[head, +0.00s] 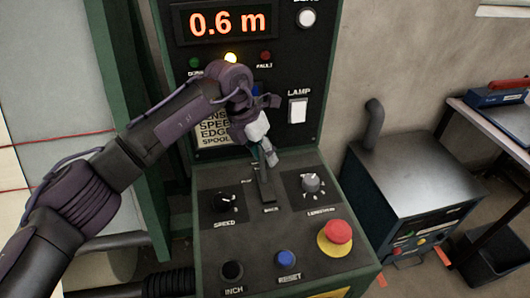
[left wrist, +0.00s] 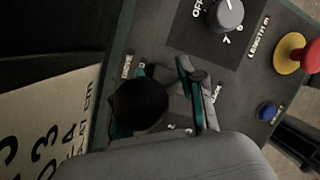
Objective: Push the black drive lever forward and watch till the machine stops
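The green-framed machine carries a sloped control panel (head: 215,250) with a black lever (head: 266,186) in its middle slot. My left gripper (head: 264,150) is above the lever, its fingers pointing down, and hides the lever's top in the head view. In the left wrist view, a round black knob (left wrist: 140,103) sits between the teal-padded fingers of my left gripper (left wrist: 160,100). A gap shows between the knob and the right finger, so the gripper looks open around it. My right gripper is not in view.
The panel also has a speed knob (head: 223,203), a length knob (head: 311,183), a red stop button (head: 338,232), a blue reset button (head: 286,258) and a black inch button (head: 232,270). A grey-topped cabinet (head: 415,165) stands at the right.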

